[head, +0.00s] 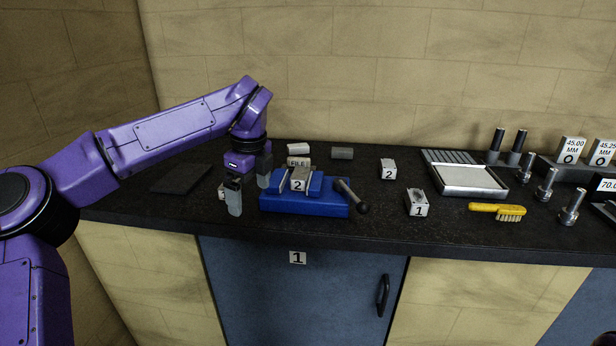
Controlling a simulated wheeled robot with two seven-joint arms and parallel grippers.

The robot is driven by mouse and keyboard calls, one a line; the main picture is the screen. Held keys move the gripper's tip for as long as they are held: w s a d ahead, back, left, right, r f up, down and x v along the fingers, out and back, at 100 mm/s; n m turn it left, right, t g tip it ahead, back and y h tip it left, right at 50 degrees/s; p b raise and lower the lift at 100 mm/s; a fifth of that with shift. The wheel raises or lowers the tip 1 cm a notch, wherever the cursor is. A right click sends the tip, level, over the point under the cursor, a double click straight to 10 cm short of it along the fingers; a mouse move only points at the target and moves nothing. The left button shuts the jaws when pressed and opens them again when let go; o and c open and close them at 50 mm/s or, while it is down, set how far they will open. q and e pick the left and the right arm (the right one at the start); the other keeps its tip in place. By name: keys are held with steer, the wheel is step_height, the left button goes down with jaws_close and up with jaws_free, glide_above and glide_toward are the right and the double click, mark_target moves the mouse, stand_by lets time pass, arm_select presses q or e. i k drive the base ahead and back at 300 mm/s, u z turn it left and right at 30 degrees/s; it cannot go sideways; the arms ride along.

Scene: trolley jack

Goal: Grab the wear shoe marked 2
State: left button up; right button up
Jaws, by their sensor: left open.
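Two pale blocks carry a 2. One (299,180) sits between the jaws of a blue vise (305,205); the other (388,169) stands on the dark bench right of the vise. I cannot tell for sure which are wear shoes. A similar block marked 1 (417,206) stands nearer the front edge. My left gripper (248,184) is open and points down at the left end of the vise, its fingers apart with nothing seen between them. It is left of the block in the vise and not around it. My right gripper is not in view.
The vise handle (352,196) sticks out to the right. Behind the vise are a block marked FILE (298,162) and a grey block (342,153). A metal tray (468,180), a yellow brush (497,210) and several pins stand right. A dark mat (180,179) lies left.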

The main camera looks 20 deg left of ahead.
mark_target(299, 179)
steer(key=i, duration=0.9)
steer(key=u, duration=0.05)
